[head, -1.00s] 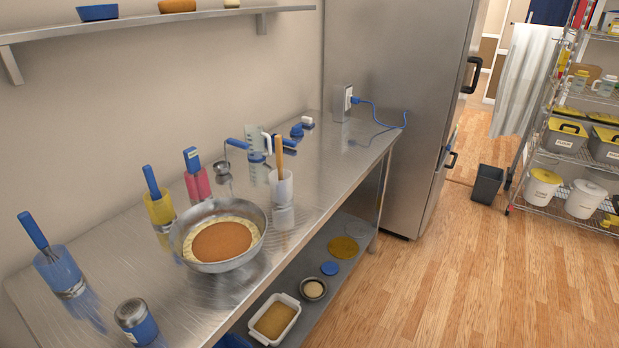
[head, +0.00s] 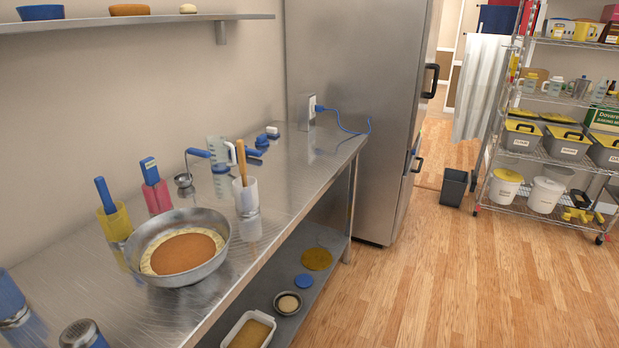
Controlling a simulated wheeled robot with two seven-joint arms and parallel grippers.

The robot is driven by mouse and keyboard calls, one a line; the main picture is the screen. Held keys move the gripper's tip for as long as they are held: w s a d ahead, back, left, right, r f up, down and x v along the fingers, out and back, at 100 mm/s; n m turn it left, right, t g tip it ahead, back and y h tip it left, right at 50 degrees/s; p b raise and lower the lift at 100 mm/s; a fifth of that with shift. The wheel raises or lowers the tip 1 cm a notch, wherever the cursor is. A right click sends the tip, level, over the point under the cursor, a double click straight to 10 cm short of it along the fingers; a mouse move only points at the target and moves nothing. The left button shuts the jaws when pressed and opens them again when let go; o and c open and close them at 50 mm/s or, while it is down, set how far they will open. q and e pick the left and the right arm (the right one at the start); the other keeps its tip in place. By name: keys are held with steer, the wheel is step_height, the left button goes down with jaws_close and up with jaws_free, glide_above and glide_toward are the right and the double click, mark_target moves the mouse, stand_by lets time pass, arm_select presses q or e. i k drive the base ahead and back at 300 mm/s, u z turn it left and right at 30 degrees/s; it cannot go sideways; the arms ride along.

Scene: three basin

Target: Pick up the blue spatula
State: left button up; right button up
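Neither of my grippers shows in the head view.
The metal bowl (head: 213,260) with brown contents stands near the counter's front edge. Wooden floor (head: 450,285) is open at right.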

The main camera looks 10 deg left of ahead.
mark_target(240, 143)
steer(key=z, duration=0.45)
steer(key=i, duration=1.85)
steer(key=u, duration=2.25)
